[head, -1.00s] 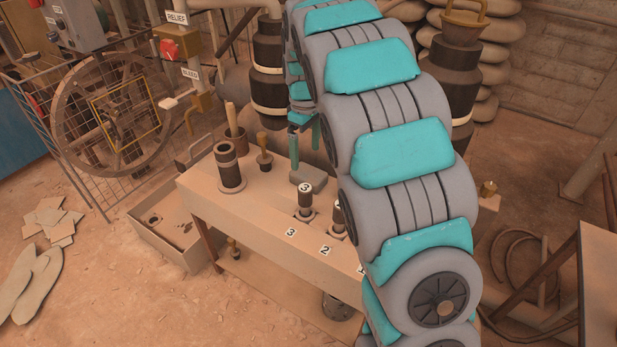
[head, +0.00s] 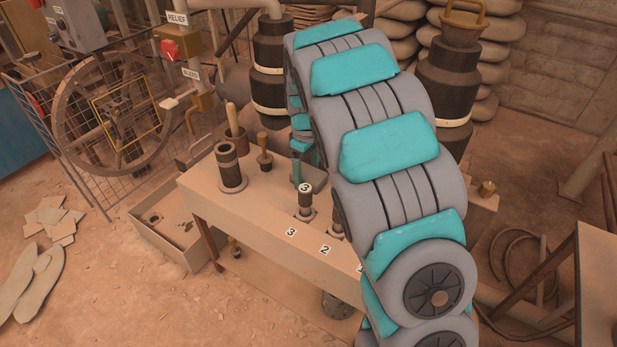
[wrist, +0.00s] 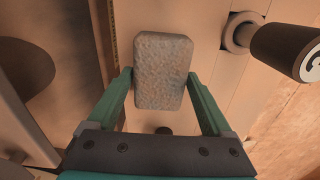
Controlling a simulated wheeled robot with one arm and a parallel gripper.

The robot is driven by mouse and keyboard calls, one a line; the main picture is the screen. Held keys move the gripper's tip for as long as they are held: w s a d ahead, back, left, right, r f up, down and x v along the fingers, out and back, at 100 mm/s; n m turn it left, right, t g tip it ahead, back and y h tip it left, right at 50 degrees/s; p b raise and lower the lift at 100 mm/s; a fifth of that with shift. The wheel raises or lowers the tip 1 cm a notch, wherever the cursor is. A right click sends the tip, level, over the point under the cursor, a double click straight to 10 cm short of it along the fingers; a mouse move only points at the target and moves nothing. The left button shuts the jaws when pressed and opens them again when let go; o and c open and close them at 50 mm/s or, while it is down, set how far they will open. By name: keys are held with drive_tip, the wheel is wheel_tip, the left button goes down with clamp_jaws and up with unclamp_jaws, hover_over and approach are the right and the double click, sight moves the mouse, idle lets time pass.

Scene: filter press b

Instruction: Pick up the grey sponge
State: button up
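The grey sponge (wrist: 162,70) shows in the wrist view as a rough, rounded block lying slightly askew between my fingertips. My gripper (wrist: 160,76) is spread, with one green finger on each side of the sponge. The fingertips are very close to its side edges; whether they touch it is unclear. In the head view my gripper (head: 297,170) is low over the bench and mostly hidden by my arm. I cannot make out the sponge in that view.
The bench (head: 255,212) also holds a dark cylinder (head: 229,168), a wooden-handled tool (head: 264,150) and a plug marked 3 (head: 305,198). This plug (wrist: 290,50) is right of the sponge in the wrist view. An open box (head: 165,240) sits left of the bench.

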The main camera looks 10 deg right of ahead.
sight(306, 171)
drive_tip(key=c, duration=1)
drive_tip(key=shift+o, duration=0.2)
wheel_tip(306, 171, up, 10)
drive_tip(key=shift+b, duration=0.4)
